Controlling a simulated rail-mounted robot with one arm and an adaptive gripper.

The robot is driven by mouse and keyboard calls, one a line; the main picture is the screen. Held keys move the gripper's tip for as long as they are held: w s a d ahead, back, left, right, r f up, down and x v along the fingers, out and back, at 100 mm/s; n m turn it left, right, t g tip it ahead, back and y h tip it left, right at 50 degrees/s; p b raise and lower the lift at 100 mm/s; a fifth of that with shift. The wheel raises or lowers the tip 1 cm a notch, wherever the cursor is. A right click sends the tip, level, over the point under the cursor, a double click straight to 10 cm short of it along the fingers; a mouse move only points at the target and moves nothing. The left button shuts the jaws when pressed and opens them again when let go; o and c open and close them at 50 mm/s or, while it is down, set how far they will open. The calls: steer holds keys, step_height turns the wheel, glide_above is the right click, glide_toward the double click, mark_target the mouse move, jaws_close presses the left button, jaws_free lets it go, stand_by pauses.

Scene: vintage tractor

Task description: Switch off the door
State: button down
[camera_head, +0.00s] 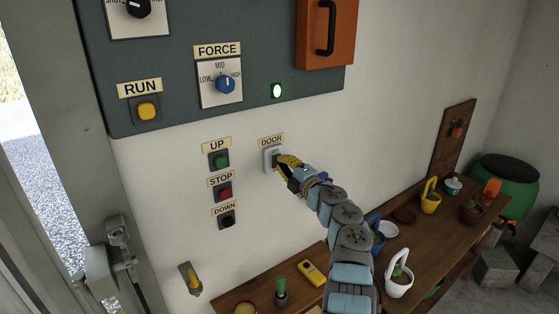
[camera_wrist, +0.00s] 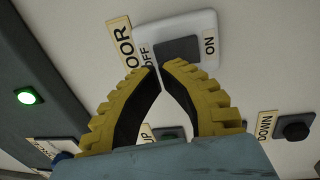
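The door switch (camera_head: 268,157) is a white plate on the wall under a DOOR label (camera_head: 272,140). In the wrist view the plate (camera_wrist: 203,27) carries a dark rocker (camera_wrist: 178,49), with OFF printed on its left side and ON on its right. My gripper (camera_head: 281,163) is right at the switch and covers part of it in the head view. In the wrist view its yellow fingers (camera_wrist: 161,69) are drawn together at the tips, with nothing between them. The tips are by the rocker's lower edge, near the OFF side. I cannot tell whether they touch it.
Left of the switch are the UP (camera_head: 219,159), STOP (camera_head: 222,192) and DOWN (camera_head: 227,219) buttons. Above hangs a grey panel (camera_head: 180,95) with a lit green lamp (camera_head: 277,91). Below right, a wooden bench (camera_head: 415,232) holds pots and tools.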

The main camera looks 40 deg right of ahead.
steer(key=shift+w+d, duration=0.1)
steer(key=shift+w, duration=0.75)
steer(key=shift+w+r, duration=0.1)
